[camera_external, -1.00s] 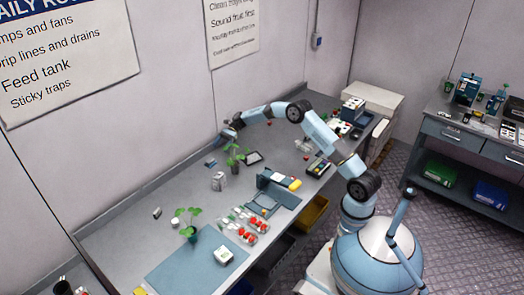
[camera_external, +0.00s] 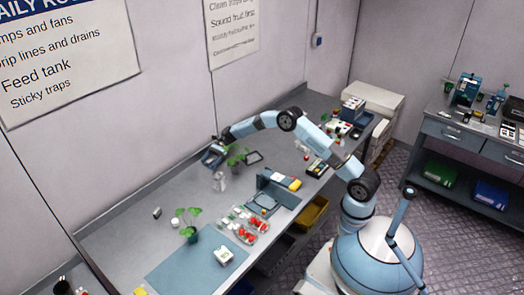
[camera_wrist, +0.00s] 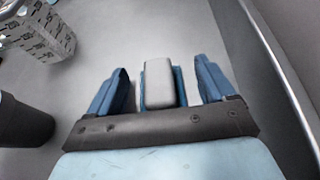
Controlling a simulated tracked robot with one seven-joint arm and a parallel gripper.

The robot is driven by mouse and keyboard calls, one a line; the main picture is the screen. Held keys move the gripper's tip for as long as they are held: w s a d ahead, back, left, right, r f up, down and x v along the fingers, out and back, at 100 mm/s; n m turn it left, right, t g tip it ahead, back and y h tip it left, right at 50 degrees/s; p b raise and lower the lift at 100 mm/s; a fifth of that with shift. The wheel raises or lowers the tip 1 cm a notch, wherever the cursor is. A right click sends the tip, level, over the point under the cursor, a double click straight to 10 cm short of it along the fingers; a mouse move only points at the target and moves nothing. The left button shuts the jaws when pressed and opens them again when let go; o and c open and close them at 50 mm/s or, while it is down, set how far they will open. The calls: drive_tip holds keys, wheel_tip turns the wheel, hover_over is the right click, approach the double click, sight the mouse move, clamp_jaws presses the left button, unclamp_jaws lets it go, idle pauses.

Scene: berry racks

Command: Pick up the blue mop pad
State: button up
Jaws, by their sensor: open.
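A small block with a grey top and blue edges (camera_wrist: 160,88), which looks like the blue mop pad, lies on the grey bench in the wrist view. It is between the two blue fingers of my gripper (camera_wrist: 161,70), with a gap on each side. My gripper is open and holds nothing. In the external view my gripper (camera_external: 214,154) is low over the bench near the wall, and it largely covers the pad there.
In the wrist view a dark pot (camera_wrist: 22,118) and a patterned container (camera_wrist: 38,30) stand to the left. The bench edge by the wall is close.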

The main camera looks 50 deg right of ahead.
drive_tip(key=shift+c, duration=0.4)
drive_tip(key=c, duration=1)
